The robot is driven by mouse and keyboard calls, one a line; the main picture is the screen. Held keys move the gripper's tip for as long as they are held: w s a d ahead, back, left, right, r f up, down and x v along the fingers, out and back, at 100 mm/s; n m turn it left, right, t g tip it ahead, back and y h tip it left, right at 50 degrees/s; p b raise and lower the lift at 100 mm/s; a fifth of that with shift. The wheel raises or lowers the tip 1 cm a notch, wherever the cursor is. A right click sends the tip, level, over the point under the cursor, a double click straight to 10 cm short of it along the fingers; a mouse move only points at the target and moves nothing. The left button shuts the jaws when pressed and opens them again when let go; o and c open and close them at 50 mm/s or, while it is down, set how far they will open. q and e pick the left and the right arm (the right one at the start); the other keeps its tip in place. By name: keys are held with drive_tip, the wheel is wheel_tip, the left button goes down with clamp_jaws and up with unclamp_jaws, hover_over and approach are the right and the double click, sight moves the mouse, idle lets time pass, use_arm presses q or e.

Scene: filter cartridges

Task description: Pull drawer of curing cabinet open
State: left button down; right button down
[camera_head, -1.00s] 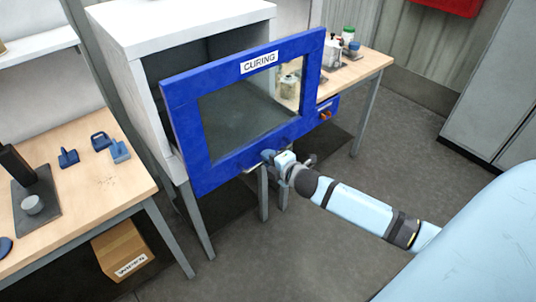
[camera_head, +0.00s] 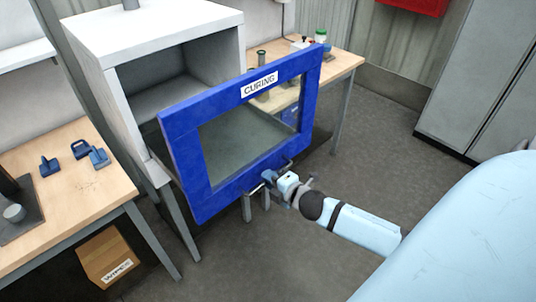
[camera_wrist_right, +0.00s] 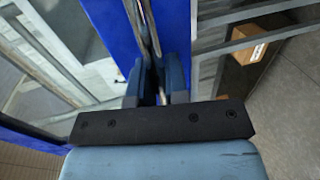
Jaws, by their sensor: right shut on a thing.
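The curing cabinet (camera_head: 170,32) is a white box on grey legs in the head view. Its blue-framed drawer front (camera_head: 184,155), with a window and a CURING label (camera_head: 259,84), stands out in front of the box. The box interior shows dark grey behind it. My right gripper (camera_head: 268,177) is at the bottom edge of the front, shut on the handle. In the right wrist view, the metal handle bar (camera_wrist_right: 148,32) runs between the blue fingers (camera_wrist_right: 156,84), beside the blue frame (camera_wrist_right: 176,25). My left gripper is not in view.
A wooden bench (camera_head: 95,190) with blue parts stands at left, with a cardboard box (camera_head: 108,257) below. Another bench (camera_head: 340,65) with bottles is behind the drawer front. A grey locker (camera_head: 485,80) stands at right. The floor between is clear.

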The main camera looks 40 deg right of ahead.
drive_tip(key=c, duration=1.1)
unclamp_jaws()
drive_tip(key=shift+c, duration=0.2)
drive_tip(key=shift+s, duration=0.1)
drive_tip(key=b+v, duration=0.1)
drive_tip(key=v, duration=1.2)
drive_tip(key=shift+s+b, duration=0.35)
drive_tip(key=shift+d, duration=0.1)
drive_tip(key=s+a+f+m+g+p, duration=0.1)
drive_tip(key=a+f+m+p, duration=0.1)
drive_tip(key=a+m, duration=0.3)
drive_tip(key=s+a+f+m+g+y+p, duration=0.1)
drive_tip(key=s+a+f+m+g+p, duration=0.1)
drive_tip(key=a+f+m, duration=0.2)
drive_tip(key=s+a+f+m+g+y+p, duration=0.1)
drive_tip(key=a+f+m+p, duration=0.1)
drive_tip(key=a+m, duration=0.5)
drive_tip(key=shift+s+a+f+g, duration=0.35)
drive_tip(key=shift+a+f, duration=0.3)
drive_tip(key=shift+a, duration=0.55)
